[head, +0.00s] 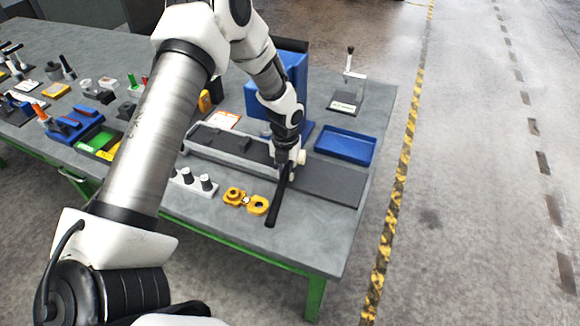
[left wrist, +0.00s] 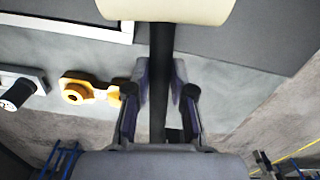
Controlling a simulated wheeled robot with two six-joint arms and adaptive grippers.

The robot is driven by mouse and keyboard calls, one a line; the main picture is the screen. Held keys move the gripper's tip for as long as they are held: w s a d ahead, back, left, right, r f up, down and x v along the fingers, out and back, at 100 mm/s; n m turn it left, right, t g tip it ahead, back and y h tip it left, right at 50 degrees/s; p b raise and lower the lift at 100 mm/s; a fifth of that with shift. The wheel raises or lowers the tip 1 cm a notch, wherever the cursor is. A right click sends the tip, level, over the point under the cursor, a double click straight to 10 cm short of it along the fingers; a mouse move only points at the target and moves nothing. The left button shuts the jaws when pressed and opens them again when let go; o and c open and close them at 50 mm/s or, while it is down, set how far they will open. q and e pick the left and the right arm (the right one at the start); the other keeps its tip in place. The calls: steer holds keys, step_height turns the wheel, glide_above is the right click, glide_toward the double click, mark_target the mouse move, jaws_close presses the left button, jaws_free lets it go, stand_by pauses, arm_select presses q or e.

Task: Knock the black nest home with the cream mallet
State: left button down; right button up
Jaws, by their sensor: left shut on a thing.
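The mallet has a cream head (head: 301,157) and a long black handle (head: 277,203). My left gripper (head: 287,168) is shut on the handle close to the head, over the right end of the long grey fixture. In the left wrist view the black handle (left wrist: 161,70) runs between the two fingers, and the cream head (left wrist: 165,10) is at the top edge. The long grey fixture (head: 215,152) holds dark pieces (head: 229,144); I cannot tell which is the black nest. My arm and gripper hide part of the fixture. My right gripper is not in view.
Yellow castings (head: 246,200) and a white holder (head: 195,188) with black-topped pegs lie near the front edge. A dark grey mat (head: 325,185) lies right of the gripper. A blue tray (head: 345,147) and a stand with a lever (head: 347,95) are behind.

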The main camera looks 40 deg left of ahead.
arm_select(q)
steer(key=shift+d, duration=0.1)
steer(key=d+r, duration=0.1)
steer(key=d+r+p, duration=0.1)
steer(key=d+r, duration=0.1)
steer(key=shift+w, duration=0.4)
stand_by(0.7)
